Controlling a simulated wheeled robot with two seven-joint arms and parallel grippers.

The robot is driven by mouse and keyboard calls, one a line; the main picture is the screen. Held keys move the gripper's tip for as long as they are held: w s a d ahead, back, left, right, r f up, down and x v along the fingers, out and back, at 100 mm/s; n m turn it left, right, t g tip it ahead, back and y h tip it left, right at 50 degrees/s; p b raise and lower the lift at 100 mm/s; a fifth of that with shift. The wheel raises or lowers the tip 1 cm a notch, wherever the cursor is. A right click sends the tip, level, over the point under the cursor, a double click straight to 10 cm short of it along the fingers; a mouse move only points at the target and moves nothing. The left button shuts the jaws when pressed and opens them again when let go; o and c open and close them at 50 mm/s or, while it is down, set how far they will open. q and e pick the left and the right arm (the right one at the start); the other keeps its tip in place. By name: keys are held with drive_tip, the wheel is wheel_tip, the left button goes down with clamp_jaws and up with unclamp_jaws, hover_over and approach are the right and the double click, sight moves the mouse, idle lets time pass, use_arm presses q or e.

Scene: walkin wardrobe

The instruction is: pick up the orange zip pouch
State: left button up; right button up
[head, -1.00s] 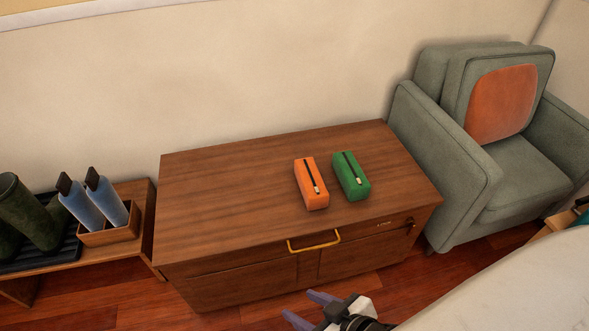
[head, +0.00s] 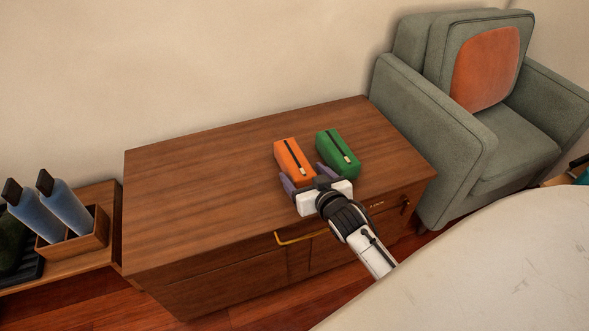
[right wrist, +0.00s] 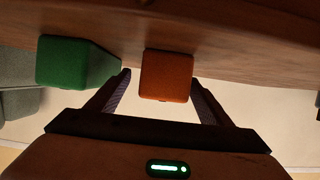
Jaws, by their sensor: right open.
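The orange zip pouch (head: 290,154) lies on top of the wooden cabinet, its black zipper facing up. My right gripper (head: 301,179) is open at its near end, with the two purple fingers spread. In the right wrist view the orange pouch (right wrist: 167,75) shows between the fingers of my right gripper (right wrist: 162,92), with gaps at both sides. The near end of the pouch is partly hidden by the gripper in the head view. My left gripper is not in view.
A green zip pouch (head: 338,150) lies close to the right of the orange one; it also shows in the right wrist view (right wrist: 72,64). The wooden cabinet (head: 200,190) has free room on its left. A grey armchair (head: 440,150) stands at the right.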

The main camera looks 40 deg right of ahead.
sight(291, 160)
drive_tip(key=x, duration=0.1)
drive_tip(key=b+x, duration=0.1)
drive_tip(key=x, duration=0.1)
drive_tip(key=b+x, duration=0.1)
drive_tip(key=shift+w+a+f, duration=0.1)
drive_tip(key=shift+w+a, duration=0.15)
drive_tip(key=shift+a, duration=0.05)
drive_tip(key=shift+w+d+f, duration=0.1)
drive_tip(key=shift+w, duration=0.4)
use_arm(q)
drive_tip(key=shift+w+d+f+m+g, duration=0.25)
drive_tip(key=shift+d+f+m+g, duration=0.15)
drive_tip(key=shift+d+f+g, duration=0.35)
use_arm(e)
drive_tip(key=c, duration=1.3)
